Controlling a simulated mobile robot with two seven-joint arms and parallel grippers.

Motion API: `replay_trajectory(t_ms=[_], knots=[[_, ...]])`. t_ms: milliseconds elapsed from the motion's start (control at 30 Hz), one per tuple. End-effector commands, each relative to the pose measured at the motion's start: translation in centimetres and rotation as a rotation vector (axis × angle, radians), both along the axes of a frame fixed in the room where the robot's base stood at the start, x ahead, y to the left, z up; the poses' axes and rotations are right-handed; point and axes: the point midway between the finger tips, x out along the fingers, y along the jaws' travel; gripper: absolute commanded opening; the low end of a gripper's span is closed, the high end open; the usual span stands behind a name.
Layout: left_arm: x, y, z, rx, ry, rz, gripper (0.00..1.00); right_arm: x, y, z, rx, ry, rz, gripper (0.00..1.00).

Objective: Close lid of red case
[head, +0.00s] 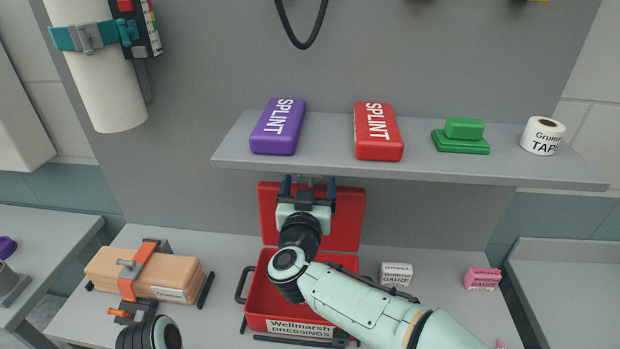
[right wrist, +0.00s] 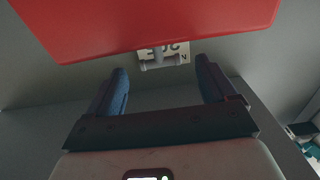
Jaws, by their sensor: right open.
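The red case (head: 258,308), labelled "Wellmarsh DRESSINGS", sits on the lower grey bench. Its red lid (head: 348,218) stands open, raised at the back under the shelf. My right gripper (head: 308,183) is open, in front of the lid near its top edge, and my arm hides part of the lid and case interior. In the right wrist view the red lid (right wrist: 150,22) fills the top, just beyond the two open, empty fingertips (right wrist: 161,78). I cannot tell whether the gripper touches the lid. My left gripper is not in view.
The grey shelf (head: 400,170) above bears a purple splint (head: 278,127), a red splint (head: 378,131), a green block (head: 461,136) and tape (head: 542,136). White gauze (head: 396,275) and pink gauze (head: 482,279) are right of the case.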

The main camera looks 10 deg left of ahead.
Motion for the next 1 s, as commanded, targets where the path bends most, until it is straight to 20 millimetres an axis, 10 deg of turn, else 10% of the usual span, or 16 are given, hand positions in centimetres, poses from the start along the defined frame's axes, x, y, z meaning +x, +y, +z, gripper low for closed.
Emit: replay_trajectory(t_ms=[500, 767, 1000], knots=[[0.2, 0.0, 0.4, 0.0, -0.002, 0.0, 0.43, 2.0, 0.0, 0.0, -0.001, 0.0, 0.0, 0.85], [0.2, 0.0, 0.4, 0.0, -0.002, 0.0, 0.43, 1.9, 0.0, 0.0, 0.0, 0.0, 0.0, 0.04], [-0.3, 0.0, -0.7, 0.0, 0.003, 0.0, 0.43, 1.3, 0.0, -0.2, 0.002, -0.026, 0.001, 0.04]])
